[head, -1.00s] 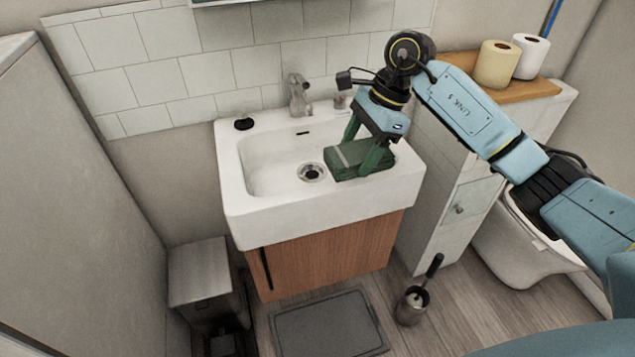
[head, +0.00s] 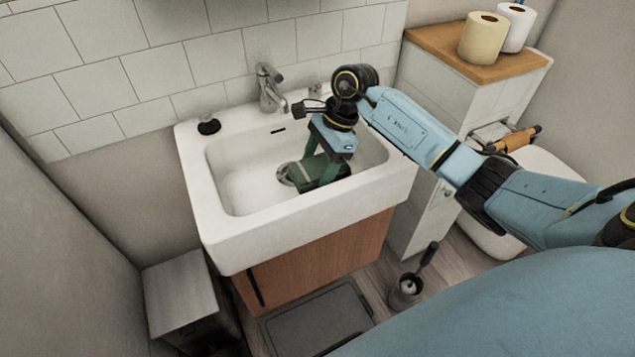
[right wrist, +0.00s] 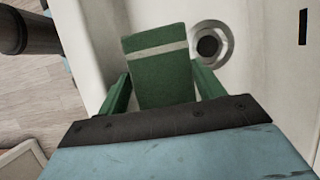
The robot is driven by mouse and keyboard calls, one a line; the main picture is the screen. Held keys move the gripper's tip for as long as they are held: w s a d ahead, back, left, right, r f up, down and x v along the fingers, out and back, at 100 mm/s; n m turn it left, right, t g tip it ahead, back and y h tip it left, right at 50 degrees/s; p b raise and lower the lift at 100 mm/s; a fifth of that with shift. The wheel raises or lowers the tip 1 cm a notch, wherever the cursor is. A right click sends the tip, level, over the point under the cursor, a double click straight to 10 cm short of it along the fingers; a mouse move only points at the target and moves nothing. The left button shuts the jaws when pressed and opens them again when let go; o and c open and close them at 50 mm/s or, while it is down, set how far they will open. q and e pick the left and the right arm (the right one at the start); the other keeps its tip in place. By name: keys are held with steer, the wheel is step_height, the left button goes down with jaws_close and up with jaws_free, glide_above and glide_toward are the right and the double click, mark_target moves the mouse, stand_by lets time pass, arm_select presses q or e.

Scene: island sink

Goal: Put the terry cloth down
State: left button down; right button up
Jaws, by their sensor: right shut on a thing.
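The terry cloth (head: 307,175) is a dark green folded block with a pale stripe. My right gripper (head: 325,175) is shut on it inside the white sink basin (head: 235,188), near the drain. In the right wrist view the cloth (right wrist: 158,75) sits between the two green fingers of the gripper (right wrist: 160,85), with the drain (right wrist: 210,43) just beyond it. I cannot tell whether the cloth's underside touches the basin floor. My left gripper is not in any view.
A faucet (head: 268,88) stands at the sink's back edge, and a small black item (head: 208,126) lies on its back left corner. Two paper rolls (head: 484,38) stand on a wooden-topped cabinet at the right. The basin's left part is clear.

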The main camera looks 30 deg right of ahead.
step_height(320, 180, down, 6)
steer(key=shift+r+b, duration=0.25)
steer(key=shift+b, duration=0.15)
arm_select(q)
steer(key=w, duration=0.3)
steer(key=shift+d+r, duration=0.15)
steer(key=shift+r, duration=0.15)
arm_select(e)
steer(key=o, duration=0.6)
steer(key=shift+f, duration=0.1)
arm_select(q)
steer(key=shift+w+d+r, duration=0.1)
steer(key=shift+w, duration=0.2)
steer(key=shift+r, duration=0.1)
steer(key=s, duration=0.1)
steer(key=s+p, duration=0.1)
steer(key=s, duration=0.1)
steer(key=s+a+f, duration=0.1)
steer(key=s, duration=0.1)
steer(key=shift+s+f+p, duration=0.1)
steer(key=shift+p, duration=0.2)
arm_select(e)
steer(key=v, duration=1.2)
